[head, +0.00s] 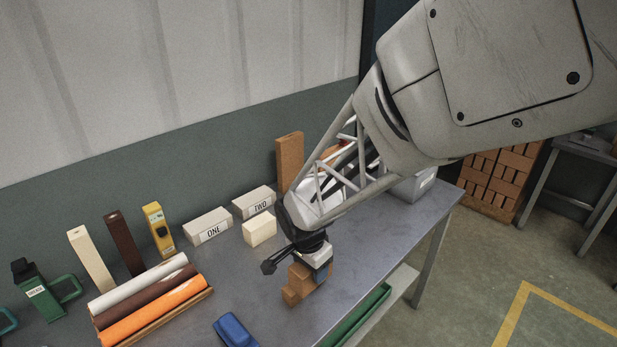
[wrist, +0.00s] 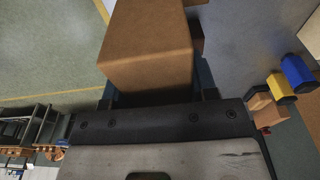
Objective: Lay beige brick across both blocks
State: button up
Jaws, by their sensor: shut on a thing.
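My gripper (head: 311,262) is low over the front right of the table, shut on an orange-brown brick (head: 303,279). In the wrist view this brick (wrist: 148,55) fills the space between the dark fingers. A second brown surface shows just behind it; whether it is a separate brick I cannot tell. Two pale blocks stand near the wall, block ONE (head: 208,227) and block TWO (head: 254,202), with a narrow gap between them. Nothing lies on top of them. A cream brick (head: 91,261) stands upright at left, and a short cream block (head: 260,230) sits in front of block TWO.
A tall orange-brown brick (head: 289,160) stands behind my arm. A blue object (head: 234,331) lies at the front. The table's middle is clear.

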jog(key=shift+w+a+f, duration=0.1)
jog(key=shift+w+a, duration=0.2)
jog(key=shift+w, duration=0.45)
jog(key=shift+w+a+f, duration=0.1)
jog(key=shift+w+a, duration=0.15)
jog(key=shift+w, duration=0.55)
jog(key=shift+w+a+f, duration=0.1)
jog(key=shift+w+a, duration=0.2)
jog(key=shift+w, duration=0.45)
jog(key=shift+f, duration=1.7)
jog(key=shift+f, duration=0.5)
jog(key=o, duration=1.1)
jog(key=shift+c, duration=0.2)
jog(key=shift+r, duration=0.15)
notch_tip(320, 180, up, 13)
jog(key=s+a, duration=0.1)
